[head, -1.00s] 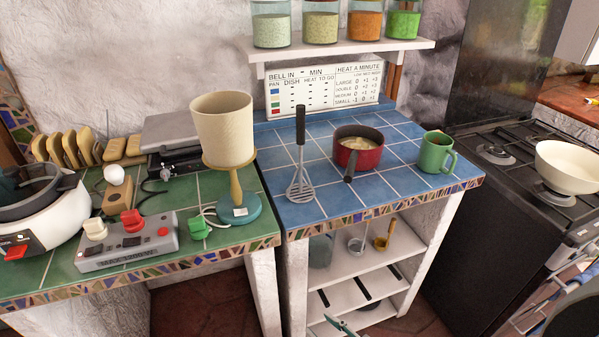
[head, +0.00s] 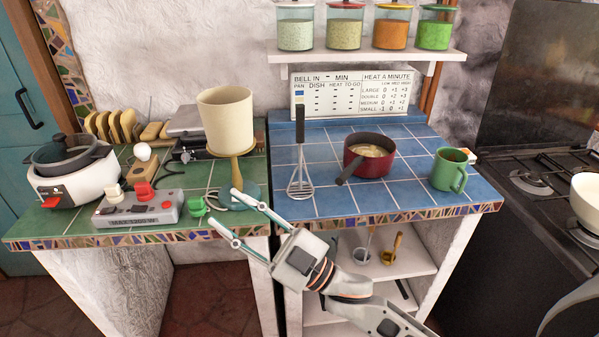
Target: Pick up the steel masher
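The steel masher (head: 300,160) stands upright on the left part of the blue tiled counter, its black handle up and its steel head down on the tiles. My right gripper (head: 223,219) comes in from the lower right, in front of the counter edge. Its two fingers are spread apart and empty, pointing left toward the lamp base. It is to the left of and nearer than the masher and does not touch it. My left gripper is not in view.
Right of the masher are a red pot (head: 370,156) with a handle pointing toward the masher and a green mug (head: 450,172). A lamp (head: 228,122) stands to the left on the green counter (head: 62,222). A shelf with jars (head: 365,53) hangs above.

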